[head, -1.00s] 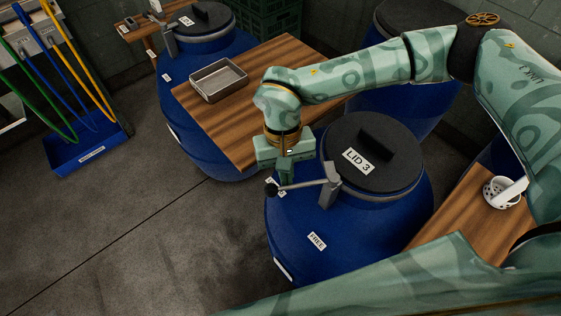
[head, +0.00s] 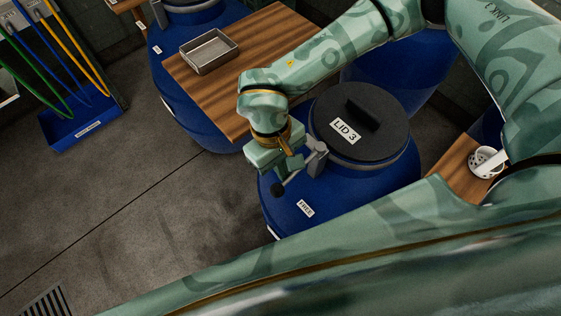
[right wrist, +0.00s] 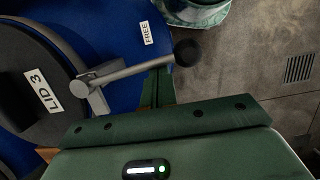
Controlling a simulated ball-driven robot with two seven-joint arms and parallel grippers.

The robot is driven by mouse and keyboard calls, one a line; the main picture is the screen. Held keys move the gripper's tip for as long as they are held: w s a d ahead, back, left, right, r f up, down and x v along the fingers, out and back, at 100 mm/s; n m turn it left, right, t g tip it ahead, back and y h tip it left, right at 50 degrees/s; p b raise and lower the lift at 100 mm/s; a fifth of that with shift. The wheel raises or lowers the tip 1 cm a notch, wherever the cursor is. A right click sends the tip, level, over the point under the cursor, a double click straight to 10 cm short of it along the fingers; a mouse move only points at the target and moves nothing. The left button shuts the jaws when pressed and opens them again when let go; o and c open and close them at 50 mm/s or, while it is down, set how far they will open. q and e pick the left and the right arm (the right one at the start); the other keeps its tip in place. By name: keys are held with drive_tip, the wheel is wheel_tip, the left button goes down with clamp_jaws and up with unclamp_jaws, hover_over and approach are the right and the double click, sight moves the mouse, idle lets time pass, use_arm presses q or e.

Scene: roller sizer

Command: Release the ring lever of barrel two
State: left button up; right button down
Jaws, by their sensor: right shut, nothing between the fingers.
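The barrel in front of me is blue (head: 345,198), with a black lid (head: 385,105) marked "LID 3". No label reading two is legible. Its ring clamp (head: 316,155) carries a grey lever (right wrist: 133,69) ending in a black ball knob (head: 277,188), standing out from the barrel's side. My right gripper (head: 287,173) is at this lever, shut with nothing held. In the right wrist view its closed fingers (right wrist: 158,88) are right beside the lever, near the knob; I cannot tell if they touch. My left gripper is not in view.
A wooden board (head: 222,92) with a metal tray (head: 209,51) lies behind, between blue barrels. A white perforated cup (head: 486,162) stands on wood at right. The floor at left is clear.

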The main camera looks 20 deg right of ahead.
idle(0.5)
drive_tip(key=p+v, duration=0.1)
drive_tip(key=v, duration=1.5)
drive_tip(key=shift+r, duration=0.15)
drive_tip(key=shift+a, duration=0.1)
